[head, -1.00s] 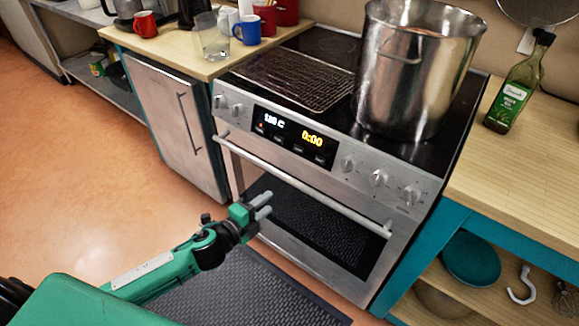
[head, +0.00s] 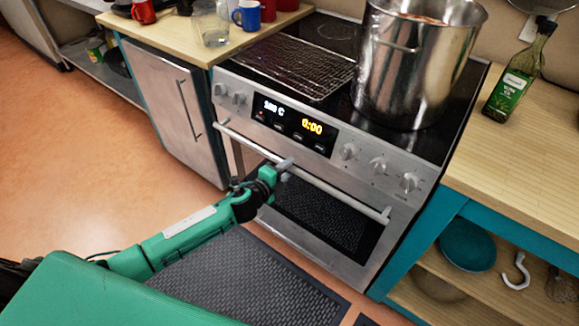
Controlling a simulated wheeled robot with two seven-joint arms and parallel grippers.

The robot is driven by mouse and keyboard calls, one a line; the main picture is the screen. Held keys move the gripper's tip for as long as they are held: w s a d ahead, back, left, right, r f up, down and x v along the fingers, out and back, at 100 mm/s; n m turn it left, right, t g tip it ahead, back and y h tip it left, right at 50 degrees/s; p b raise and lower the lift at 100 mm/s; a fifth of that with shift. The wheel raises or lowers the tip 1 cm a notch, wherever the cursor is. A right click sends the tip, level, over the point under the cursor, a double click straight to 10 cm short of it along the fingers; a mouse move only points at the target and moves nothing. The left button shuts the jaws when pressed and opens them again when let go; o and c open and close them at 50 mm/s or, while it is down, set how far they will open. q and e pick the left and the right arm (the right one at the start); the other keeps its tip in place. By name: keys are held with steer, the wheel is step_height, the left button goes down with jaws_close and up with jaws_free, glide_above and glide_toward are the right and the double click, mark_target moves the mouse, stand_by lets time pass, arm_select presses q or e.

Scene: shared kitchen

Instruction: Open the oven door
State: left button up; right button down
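The oven (head: 300,180) stands at the centre, with a steel front and a dark window in its door. The door looks closed. Its long bar handle (head: 335,188) runs across the top of the door. My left gripper (head: 285,171) is at the middle of the handle with its two fingers apart. The upper fingertip overlaps the bar in the picture and the lower one shows just below it. I cannot tell whether they touch the bar. My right gripper is not in view.
A large steel pot (head: 415,65) and a wire rack (head: 296,67) sit on the stove top. A green bottle (head: 515,80) stands on the right counter (head: 520,155). A dark mat (head: 235,280) lies on the floor before the oven. The floor at left is clear.

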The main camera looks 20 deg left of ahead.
arm_select(q)
steer(key=shift+x, duration=0.95)
steer(key=shift+s, duration=0.1)
jaws_close()
steer(key=shift+f, duration=0.15)
